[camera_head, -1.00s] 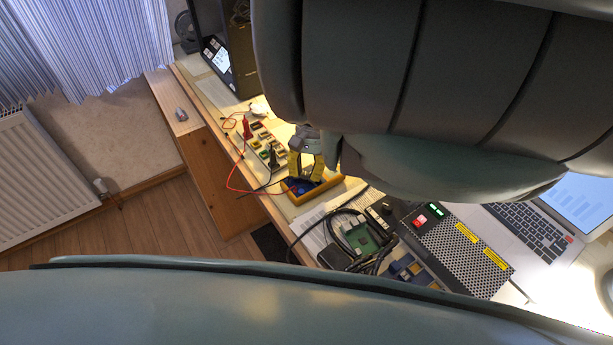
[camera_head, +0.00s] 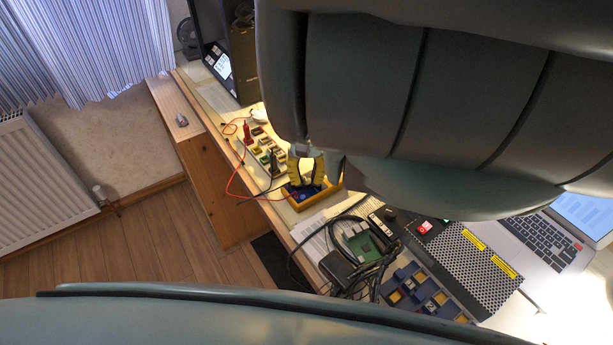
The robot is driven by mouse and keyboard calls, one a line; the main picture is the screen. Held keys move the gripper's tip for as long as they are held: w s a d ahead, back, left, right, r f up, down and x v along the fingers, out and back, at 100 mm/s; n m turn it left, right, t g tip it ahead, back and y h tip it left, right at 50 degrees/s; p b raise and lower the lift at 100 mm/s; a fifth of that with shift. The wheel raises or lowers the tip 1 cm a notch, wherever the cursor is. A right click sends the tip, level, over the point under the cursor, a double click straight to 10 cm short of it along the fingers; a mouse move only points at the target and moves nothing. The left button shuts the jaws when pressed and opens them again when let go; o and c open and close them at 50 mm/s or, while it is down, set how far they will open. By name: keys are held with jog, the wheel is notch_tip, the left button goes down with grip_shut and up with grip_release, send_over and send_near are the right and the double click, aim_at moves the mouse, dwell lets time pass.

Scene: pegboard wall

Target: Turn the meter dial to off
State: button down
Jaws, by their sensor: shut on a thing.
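The meter (camera_head: 329,190) lies on the workbench, a yellow-orange case with a dark blue face, below the middle of the head view. My gripper (camera_head: 306,181) comes down onto it from above, its yellow-sided fingers over the face. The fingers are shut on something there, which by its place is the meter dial. The dial itself is hidden behind the fingers, so its setting cannot be read. My arm covers the upper right of the view.
Red and black leads run beside a board with coloured sockets (camera_head: 262,146) left of the meter. A green circuit board (camera_head: 366,246) with black cables, a perforated power unit (camera_head: 470,264) and a laptop (camera_head: 547,240) stand to the right. The bench's front edge is close to the meter.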

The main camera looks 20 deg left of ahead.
jog(key=shift+w+f, duration=0.1)
jog(key=c, duration=0.7)
grip_release()
jog(key=shift+c, duration=0.2)
jog(key=v, duration=1.2)
